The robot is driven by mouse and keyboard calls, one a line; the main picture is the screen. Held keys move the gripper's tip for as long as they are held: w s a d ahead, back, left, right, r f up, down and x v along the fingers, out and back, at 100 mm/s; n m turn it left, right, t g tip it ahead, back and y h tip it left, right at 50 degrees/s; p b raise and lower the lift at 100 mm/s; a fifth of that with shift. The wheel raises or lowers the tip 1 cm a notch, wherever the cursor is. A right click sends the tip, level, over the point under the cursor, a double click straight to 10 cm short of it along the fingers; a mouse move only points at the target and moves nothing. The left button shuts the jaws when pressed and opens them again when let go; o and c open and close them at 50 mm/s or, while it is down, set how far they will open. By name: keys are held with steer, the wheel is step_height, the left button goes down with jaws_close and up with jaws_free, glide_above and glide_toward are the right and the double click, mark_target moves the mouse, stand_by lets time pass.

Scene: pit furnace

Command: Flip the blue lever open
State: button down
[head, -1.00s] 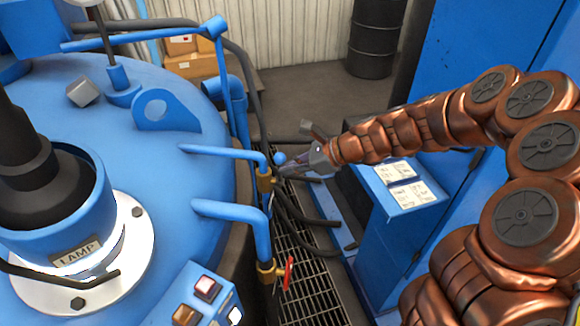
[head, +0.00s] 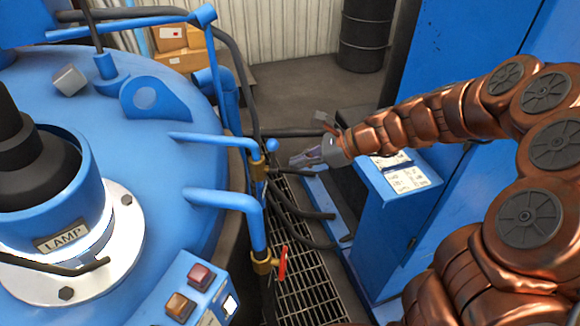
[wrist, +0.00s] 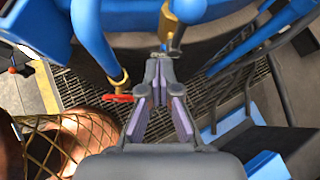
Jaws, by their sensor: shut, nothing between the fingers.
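The blue lever (head: 272,146) shows as a small blue end beside the brass valve (head: 258,168) on the upper of two blue pipes on the furnace's right side. Most of the lever is hidden or too small to make out, so its angle is unclear. My gripper (head: 296,160) is shut and empty, just right of the lever, with a small gap in the head view. In the wrist view the fingertips (wrist: 160,72) come together below the brass valve (wrist: 168,25), with a blue part (wrist: 188,9) above them.
A red-handled valve (head: 282,262) sits on the lower pipe; the red handle (wrist: 118,98) is left of my fingers in the wrist view. Dark hoses (head: 310,212) run over the floor grating (head: 305,290). A blue cabinet (head: 400,215) stands close on the right.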

steer(key=shift+w+d+r+b, duration=0.25)
steer(key=shift+w+d, duration=0.05)
steer(key=shift+d, duration=0.6)
steer(key=shift+w+d+r+b, duration=0.25)
steer(key=shift+d+r, duration=0.05)
steer(key=shift+d, duration=0.6)
steer(key=shift+w+d+r+b, duration=0.25)
steer(key=shift+w+d, duration=0.05)
steer(key=shift+d, duration=0.6)
steer(key=s+a+n+g+h, duration=0.2)
steer(key=s+n, duration=0.3)
steer(key=s, duration=0.3)
steer(key=s+a+n+g+h, duration=0.2)
steer(key=s+n, duration=0.3)
steer(key=s, duration=0.4)
steer(key=s+d+f+n+h, duration=0.1)
steer(key=s+d+n+h, duration=0.2)
steer(key=s, duration=0.5)
steer(key=s+d+f+n+g+h, duration=0.1)
steer(key=s+d+n+h, duration=0.2)
steer(key=s+d+n, duration=0.3)
steer(key=s, duration=0.3)
steer(key=shift+d+n+h, duration=0.25)
steer(key=shift+n+h, duration=0.05)
steer(key=shift+a, duration=0.15)
